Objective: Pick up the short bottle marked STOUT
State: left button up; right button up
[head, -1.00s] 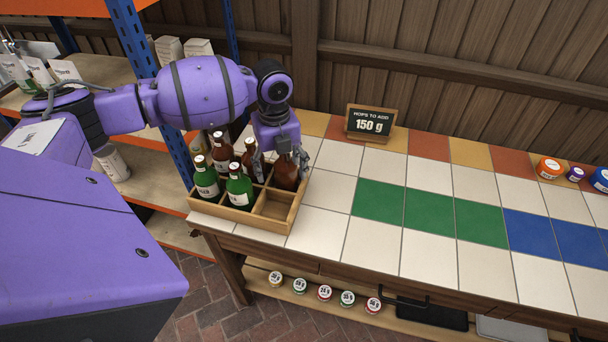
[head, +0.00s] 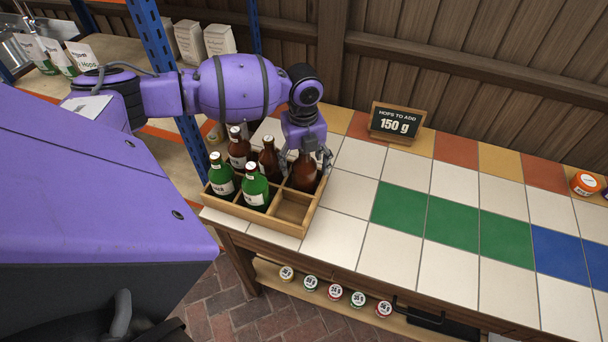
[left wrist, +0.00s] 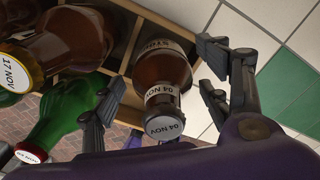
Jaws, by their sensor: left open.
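The short brown bottle marked STOUT (left wrist: 160,70) stands in the back right compartment of the wooden crate (head: 262,228). Its neck and cap read 04 NOV in the left wrist view. In the head view this bottle (head: 304,178) is partly covered by my left gripper (head: 306,163). The gripper is open above it, with fingers on either side of its upper part. In the left wrist view my left gripper (left wrist: 160,78) has one finger left of the bottle and two right of it. I cannot tell whether any finger touches it. My right gripper is not in view.
Green bottles (head: 255,188) and other brown bottles (head: 269,160) fill neighbouring compartments, close to the left finger. The front right compartment is empty. A sign reading 150 g (head: 397,124) stands at the back of the tiled counter (head: 350,190).

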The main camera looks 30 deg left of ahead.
aim_at(303, 171)
pick_arm(q)
jog(key=shift+f, duration=1.55)
jog(key=c, duration=1.7)
jog(key=shift+c, duration=0.2)
